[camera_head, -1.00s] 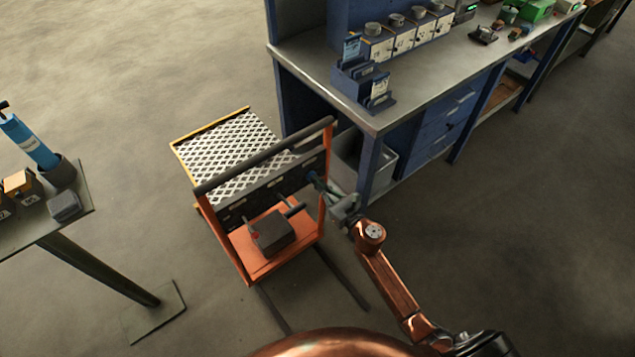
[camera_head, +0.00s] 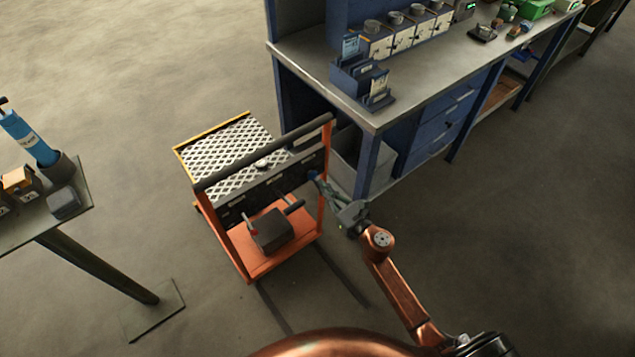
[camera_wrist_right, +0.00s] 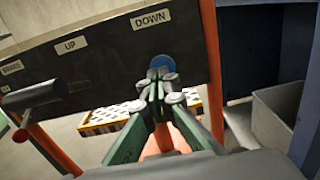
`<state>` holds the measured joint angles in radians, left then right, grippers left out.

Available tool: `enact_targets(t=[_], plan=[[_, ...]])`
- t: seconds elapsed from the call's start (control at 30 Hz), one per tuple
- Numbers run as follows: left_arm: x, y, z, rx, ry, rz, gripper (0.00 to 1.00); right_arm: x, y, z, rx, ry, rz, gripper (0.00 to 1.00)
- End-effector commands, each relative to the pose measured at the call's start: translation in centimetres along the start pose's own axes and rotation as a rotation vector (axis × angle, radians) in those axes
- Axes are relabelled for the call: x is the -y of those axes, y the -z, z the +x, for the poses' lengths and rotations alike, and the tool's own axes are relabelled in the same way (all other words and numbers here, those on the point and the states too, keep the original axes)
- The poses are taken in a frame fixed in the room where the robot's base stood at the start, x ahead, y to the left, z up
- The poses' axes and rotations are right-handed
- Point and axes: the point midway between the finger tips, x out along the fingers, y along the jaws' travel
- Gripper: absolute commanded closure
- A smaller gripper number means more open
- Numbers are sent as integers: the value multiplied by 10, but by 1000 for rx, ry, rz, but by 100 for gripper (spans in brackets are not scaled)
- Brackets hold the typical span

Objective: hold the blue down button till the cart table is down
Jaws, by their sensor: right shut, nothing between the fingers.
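The cart (camera_head: 262,262) is orange with a dark handle bar and a diamond-plate table (camera_head: 222,150). In the right wrist view the table's yellow-edged plate (camera_wrist_right: 104,117) shows below the dark button panel (camera_wrist_right: 100,68). The blue button (camera_wrist_right: 162,61) sits under the DOWN label (camera_wrist_right: 151,19). My right gripper (camera_wrist_right: 158,82) is shut and empty, its tips over the lower part of the button. Whether they press it cannot be told. In the head view the right gripper (camera_head: 318,181) is at the panel's right end. My left gripper is not in view.
A blue workbench (camera_head: 420,90) stands right of the cart, with a grey bin (camera_head: 350,155) under it, close to my right gripper. A small stand (camera_head: 75,222) with a blue cylinder (camera_head: 28,140) is at the left. The floor at the lower right is open.

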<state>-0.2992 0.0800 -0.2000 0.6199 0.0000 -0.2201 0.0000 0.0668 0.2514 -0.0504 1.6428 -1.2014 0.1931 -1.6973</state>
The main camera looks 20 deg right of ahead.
Motion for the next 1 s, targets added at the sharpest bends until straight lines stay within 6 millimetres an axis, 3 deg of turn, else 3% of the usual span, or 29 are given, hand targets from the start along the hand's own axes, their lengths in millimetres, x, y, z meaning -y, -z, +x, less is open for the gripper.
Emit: enact_targets(t=[0.1, 0.4, 0.63, 1.0], plan=[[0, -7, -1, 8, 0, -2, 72, 1, 2, -32, -5, 4, 1, 100], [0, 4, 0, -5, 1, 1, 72, -3, 3, -82, -5, -5, 2, 100], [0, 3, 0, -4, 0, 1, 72, -3, 2, -94, -5, -6, 1, 100], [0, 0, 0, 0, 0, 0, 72, -3, 2, -94, -5, -5, 1, 100]])
